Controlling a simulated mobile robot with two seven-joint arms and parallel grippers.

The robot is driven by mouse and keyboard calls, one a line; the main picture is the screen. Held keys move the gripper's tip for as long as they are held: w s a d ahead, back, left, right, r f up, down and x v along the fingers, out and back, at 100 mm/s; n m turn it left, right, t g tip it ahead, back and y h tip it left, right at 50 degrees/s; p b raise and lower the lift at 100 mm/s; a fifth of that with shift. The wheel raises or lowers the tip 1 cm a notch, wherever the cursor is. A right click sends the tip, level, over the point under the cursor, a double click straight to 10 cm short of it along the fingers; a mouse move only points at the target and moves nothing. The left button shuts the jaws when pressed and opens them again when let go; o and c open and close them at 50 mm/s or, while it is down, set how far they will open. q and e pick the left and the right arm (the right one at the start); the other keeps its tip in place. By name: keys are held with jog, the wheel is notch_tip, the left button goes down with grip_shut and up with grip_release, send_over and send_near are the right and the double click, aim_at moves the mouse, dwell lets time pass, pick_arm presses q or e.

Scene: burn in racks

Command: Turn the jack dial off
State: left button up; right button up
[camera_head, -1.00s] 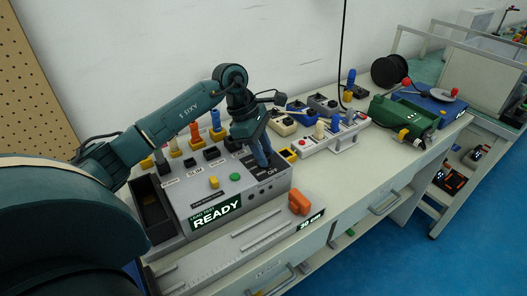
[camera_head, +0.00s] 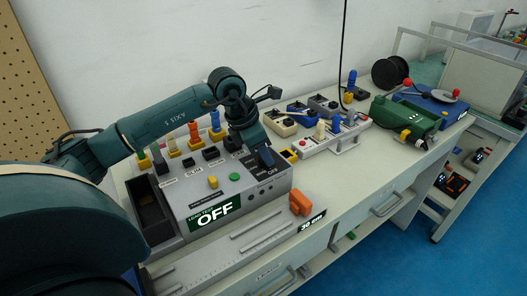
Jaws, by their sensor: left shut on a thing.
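The grey test box (camera_head: 185,215) stands on the bench, and its front screen (camera_head: 214,214) reads "OFF". My left gripper (camera_head: 265,158) points down at the right part of the box's top panel, by a printed "OFF" label (camera_head: 272,171). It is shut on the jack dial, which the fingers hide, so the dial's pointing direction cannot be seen. A yellow knob (camera_head: 212,182) and a green button (camera_head: 235,177) sit on the panel left of the gripper. My right gripper is not in view.
Several coloured plugs (camera_head: 194,133) stand along the back of the box. A ruler tray with an orange block (camera_head: 300,203) lies in front. A white fixture (camera_head: 335,138) and a green machine (camera_head: 404,117) stand to the right.

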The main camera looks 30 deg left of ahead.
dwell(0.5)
pick_arm(q)
jog(key=o, duration=1)
jog(key=v, duration=1.3)
jog(key=shift+r, duration=0.1)
